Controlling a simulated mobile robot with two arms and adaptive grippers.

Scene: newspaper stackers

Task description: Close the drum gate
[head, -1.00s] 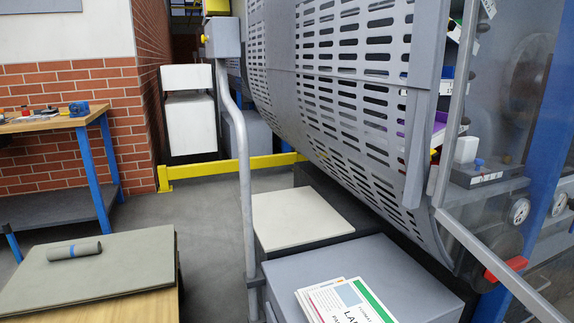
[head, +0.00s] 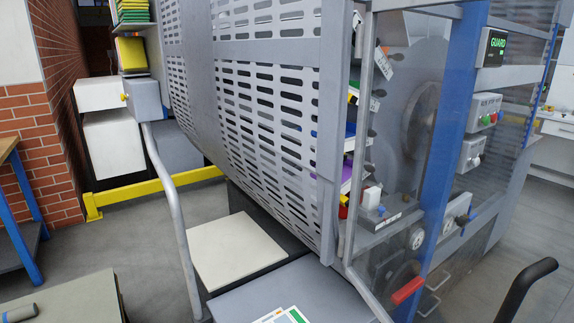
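The drum gate appears to be the large curved grey slotted panel (head: 265,120) in the middle of the head view. Its right vertical edge stands beside a thin grey frame post (head: 362,130). Coloured items inside the machine show near this edge, behind the post and the clear panel. Whether the gate is latched or ajar cannot be told from here. A red handle (head: 408,290) sits low on the machine, right of the gate. Neither of my grippers is in view.
A blue post (head: 450,130) and a green-lit GUARD sign (head: 495,47) stand right of the gate. A grey bent rail (head: 175,210), a low yellow barrier (head: 155,187) and a pale-topped box (head: 235,250) lie left. A black curved handle (head: 525,290) is at bottom right. Grey floor shows at left.

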